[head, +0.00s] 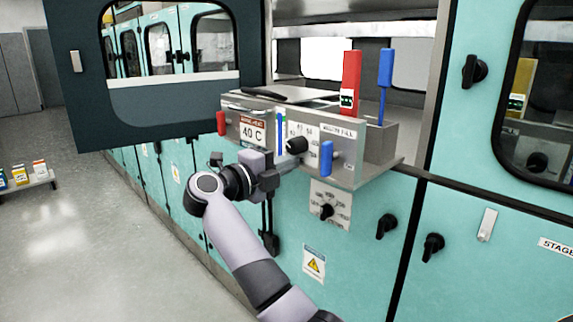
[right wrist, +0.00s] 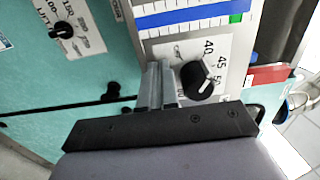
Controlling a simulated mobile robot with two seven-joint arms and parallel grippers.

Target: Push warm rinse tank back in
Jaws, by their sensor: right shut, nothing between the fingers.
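The warm rinse tank (head: 342,176) is a grey metal box that juts out of an open bay in the teal machine. Its front carries a "40 C" label, a blue and green level strip, a black dial (head: 297,145), a red handle (head: 221,123) at left and a blue handle (head: 326,158) at right. My right gripper (head: 290,165) is at the tank's front, just below the dial. In the right wrist view its closed, empty fingers (right wrist: 158,85) point at the front panel beside the dial (right wrist: 203,83). I cannot tell whether they touch it. My left gripper is out of view.
A dark windowed door (head: 90,120) stands open left of the bay. A red handle (head: 351,80) and a blue one (head: 385,85) rise above the tank. Black knobs (head: 387,226) dot the lower panels. A low rack (head: 30,183) with small bottles stands on the otherwise clear left floor.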

